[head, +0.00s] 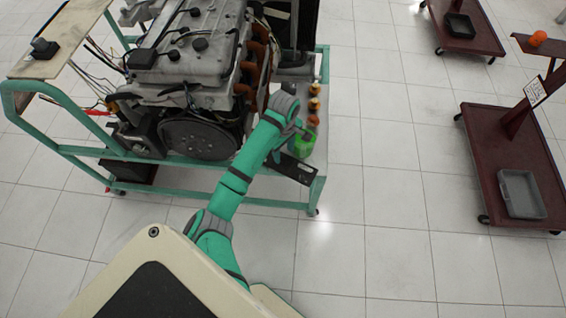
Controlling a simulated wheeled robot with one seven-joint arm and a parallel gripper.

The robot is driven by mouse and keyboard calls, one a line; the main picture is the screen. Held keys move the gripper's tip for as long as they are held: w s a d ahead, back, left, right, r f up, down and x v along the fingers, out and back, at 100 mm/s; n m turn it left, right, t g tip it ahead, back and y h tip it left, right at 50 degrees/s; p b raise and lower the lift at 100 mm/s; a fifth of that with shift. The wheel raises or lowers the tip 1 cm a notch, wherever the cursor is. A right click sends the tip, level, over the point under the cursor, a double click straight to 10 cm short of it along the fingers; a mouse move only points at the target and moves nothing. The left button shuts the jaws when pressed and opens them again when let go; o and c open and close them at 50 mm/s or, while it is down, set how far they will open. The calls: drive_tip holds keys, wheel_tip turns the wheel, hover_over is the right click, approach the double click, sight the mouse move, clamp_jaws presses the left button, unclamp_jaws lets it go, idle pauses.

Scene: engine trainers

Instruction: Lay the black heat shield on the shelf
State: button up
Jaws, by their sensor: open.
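My green arm reaches to the right side of the engine trainer. My gripper (303,133), small and grey, is open above the trainer's right front corner, and its fingertips are hard to make out. A flat black plate with small light marks, which looks like the black heat shield (293,168), lies at that corner, just below and in front of my gripper. I see no clear grip on it. The pale side shelf (319,158) runs along the trainer's right side inside the green frame. My arm hides part of the plate's surroundings.
A bright green container (303,145) stands beside my gripper, with several orange-capped bottles (314,90) behind it. The engine (200,80) fills the trainer's middle. A dark red cart (490,150) with a grey tray (521,194) stands at right. Tiled floor between is clear.

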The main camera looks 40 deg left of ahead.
sight(284, 158)
drive_tip(key=shift+w+f, duration=0.1)
drive_tip(key=shift+f, duration=2.55)
clamp_jaws()
